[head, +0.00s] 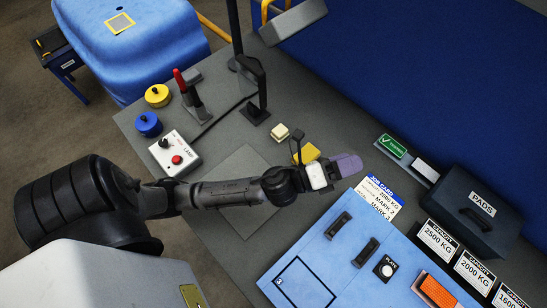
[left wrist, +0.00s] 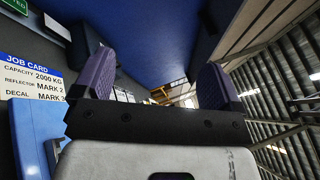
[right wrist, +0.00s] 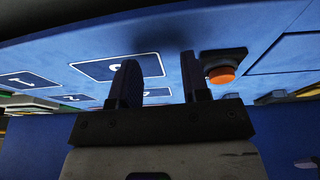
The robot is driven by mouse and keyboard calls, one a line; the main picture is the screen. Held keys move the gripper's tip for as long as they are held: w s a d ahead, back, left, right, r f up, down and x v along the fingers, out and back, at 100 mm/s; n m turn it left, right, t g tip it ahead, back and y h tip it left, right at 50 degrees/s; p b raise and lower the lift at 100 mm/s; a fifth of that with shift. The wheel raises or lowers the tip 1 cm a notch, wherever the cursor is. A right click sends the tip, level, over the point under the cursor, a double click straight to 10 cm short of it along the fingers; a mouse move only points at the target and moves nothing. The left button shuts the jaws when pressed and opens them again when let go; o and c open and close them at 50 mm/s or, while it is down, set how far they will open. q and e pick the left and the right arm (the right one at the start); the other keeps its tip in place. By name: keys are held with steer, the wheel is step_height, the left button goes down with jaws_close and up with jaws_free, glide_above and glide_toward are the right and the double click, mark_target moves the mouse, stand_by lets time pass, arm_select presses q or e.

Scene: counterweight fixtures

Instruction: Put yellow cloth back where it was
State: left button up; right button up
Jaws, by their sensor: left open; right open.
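A small yellow folded piece (head: 306,153), which looks like the yellow cloth, lies on the grey bench, partly hidden behind my left gripper. My left gripper (head: 347,166) reaches over the bench, just right of the yellow piece and near the job card. In the left wrist view its purple fingers (left wrist: 158,68) are apart with nothing between them. My right gripper (right wrist: 158,82) shows only in the right wrist view, open and empty, close to a blue panel (right wrist: 185,40) with white-outlined squares and an orange knob (right wrist: 221,75).
A pale yellow block (head: 280,132) sits beyond the yellow piece. A blue board (head: 340,262), job card (head: 379,196) and black PADS case (head: 475,212) occupy the right.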

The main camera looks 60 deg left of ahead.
arm_select(q)
steer(key=s+a+f+n+g+y, duration=0.7)
steer(key=f+n, duration=0.3)
steer(key=n, duration=0.6)
steer(key=s+f+n+g, duration=0.2)
steer(key=s+n+g, duration=0.1)
steer(key=s, duration=0.2)
steer(key=s+f+n+g, duration=0.3)
steer(key=s, duration=0.2)
steer(key=s+f+n+g, duration=0.2)
steer(key=s+f+g, duration=0.1)
steer(key=s, duration=0.3)
steer(key=shift+d+f+n+h, duration=0.2)
steer(key=shift+f+n+h, duration=0.05)
steer(key=shift+n+h, duration=0.15)
steer(key=shift+s, duration=0.25)
